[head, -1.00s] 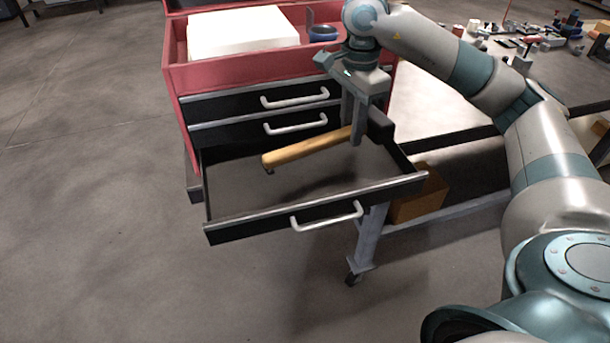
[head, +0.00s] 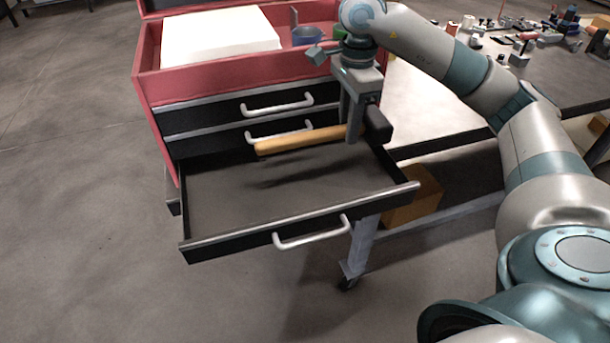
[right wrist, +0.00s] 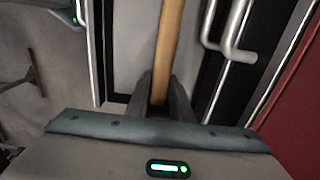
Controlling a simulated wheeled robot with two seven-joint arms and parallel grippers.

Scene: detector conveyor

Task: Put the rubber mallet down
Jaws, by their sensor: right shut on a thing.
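The rubber mallet has a pale wooden handle (head: 298,142) and a dark head (head: 377,123). My right gripper (head: 353,128) points down and is shut on the handle close to the head. The handle sticks out to the left, over the open bottom drawer (head: 220,200). A shadow lies on the drawer floor apart from the mallet, so the mallet hangs above it. The right wrist view shows the handle (right wrist: 169,45) between the fingers (right wrist: 160,98); the head is not seen there.
The red tool cart (head: 150,60) has two closed drawers above the open one, which looks empty. A workbench (head: 500,75) with many small things stands at right, a cardboard box (head: 412,198) below.

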